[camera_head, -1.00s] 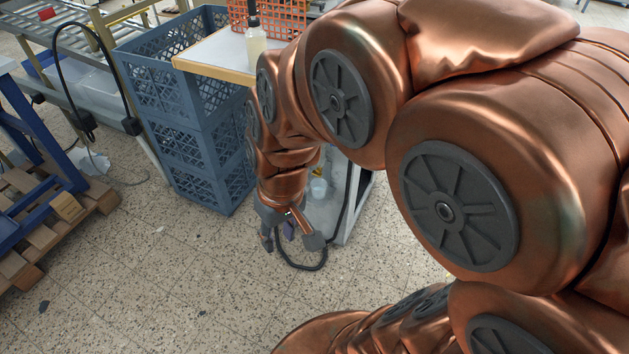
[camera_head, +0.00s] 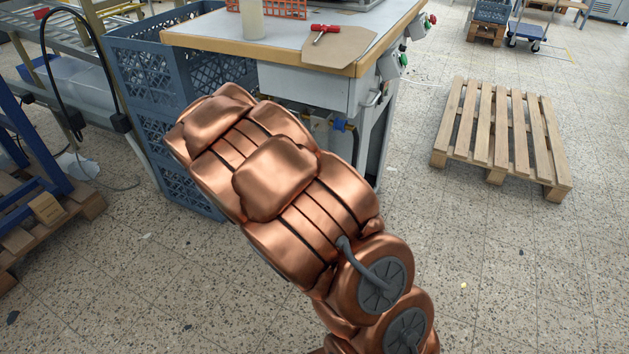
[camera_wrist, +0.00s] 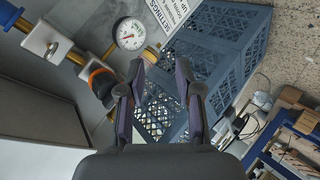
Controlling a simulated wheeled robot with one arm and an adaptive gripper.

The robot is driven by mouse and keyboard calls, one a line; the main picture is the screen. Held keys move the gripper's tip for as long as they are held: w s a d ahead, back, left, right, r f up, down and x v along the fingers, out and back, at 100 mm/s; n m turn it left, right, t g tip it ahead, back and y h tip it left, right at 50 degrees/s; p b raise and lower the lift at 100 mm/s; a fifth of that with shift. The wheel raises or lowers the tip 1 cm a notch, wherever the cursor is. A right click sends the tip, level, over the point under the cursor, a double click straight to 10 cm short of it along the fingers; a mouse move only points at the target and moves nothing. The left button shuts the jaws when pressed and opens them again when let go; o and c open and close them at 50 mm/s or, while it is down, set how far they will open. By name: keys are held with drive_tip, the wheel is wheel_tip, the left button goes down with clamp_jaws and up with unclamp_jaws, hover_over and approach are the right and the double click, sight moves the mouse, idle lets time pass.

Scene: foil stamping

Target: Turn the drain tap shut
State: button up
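My gripper (camera_wrist: 160,75) is open and empty in the wrist view, its two dark fingers apart. Just left of its left finger is a tap with an orange-and-black handle (camera_wrist: 100,80) on brass pipework, partly covered by that finger; I cannot tell if they touch. A blue handle (camera_wrist: 9,15) sits on the brass pipe at the upper left. No label shows which is the drain tap. A round pressure gauge (camera_wrist: 130,34) is above the orange handle. In the head view my arm hides the gripper; a blue part (camera_head: 339,125) shows under the bench.
A pallet (camera_head: 500,135) lies right on open floor.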

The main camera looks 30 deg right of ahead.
drive_tip(key=s+d+f+n+h+b, duration=0.1)
drive_tip(key=d+f+n+h+b, duration=0.2)
drive_tip(key=d+f+h+b, duration=0.6)
drive_tip(key=f+x, duration=0.1)
drive_tip(key=x, duration=0.6)
drive_tip(key=shift+f+y+b, duration=0.2)
drive_tip(key=shift+y+b, duration=0.1)
drive_tip(key=shift+b, duration=0.15)
drive_tip(key=shift+w, duration=0.1)
clamp_jaws()
